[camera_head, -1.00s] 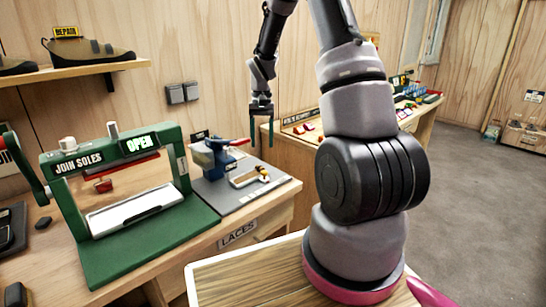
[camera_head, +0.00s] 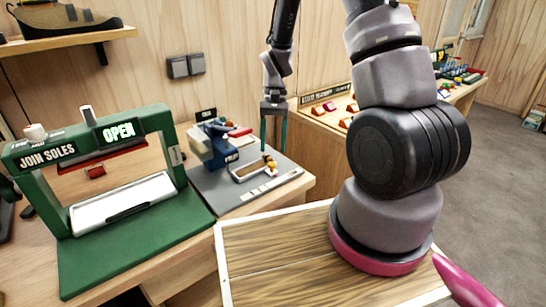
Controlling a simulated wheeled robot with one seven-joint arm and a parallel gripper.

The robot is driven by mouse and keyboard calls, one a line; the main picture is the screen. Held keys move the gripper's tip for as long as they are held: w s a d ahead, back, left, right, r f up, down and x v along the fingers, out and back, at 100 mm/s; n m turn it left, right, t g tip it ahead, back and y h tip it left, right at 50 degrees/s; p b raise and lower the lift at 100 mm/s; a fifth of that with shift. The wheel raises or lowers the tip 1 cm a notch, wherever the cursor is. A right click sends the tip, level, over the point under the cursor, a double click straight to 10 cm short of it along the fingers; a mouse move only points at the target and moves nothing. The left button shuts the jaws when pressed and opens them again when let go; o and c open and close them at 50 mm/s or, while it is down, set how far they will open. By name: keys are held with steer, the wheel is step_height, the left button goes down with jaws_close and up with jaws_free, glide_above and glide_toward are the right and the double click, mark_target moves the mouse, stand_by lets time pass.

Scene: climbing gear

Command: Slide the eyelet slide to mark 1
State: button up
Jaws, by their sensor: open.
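The likely eyelet slide (camera_head: 270,162), a small brown and yellow piece, sits at the right end of a light wooden frame (camera_head: 244,176) on a grey mat (camera_head: 213,195). A pale strip with small dark marks (camera_head: 268,188) lies in front of it. The marks are too small to read, so I cannot tell which is mark 1. My gripper (camera_head: 273,147) points down with its two teal fingers apart. It is empty. In the picture its fingertips are just above the brown and yellow piece; the height gap is hard to judge.
A blue tool with a red handle (camera_head: 212,145) stands behind the frame. The green JOIN SOLES press (camera_head: 125,213) is at the left, its sign reading OPEN. Another bench (camera_head: 310,122) with coloured blocks is behind at the right. My arm hides part of it.

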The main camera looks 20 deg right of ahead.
mark_target(272, 163)
steer(key=shift+x, duration=2.25)
jaws_close()
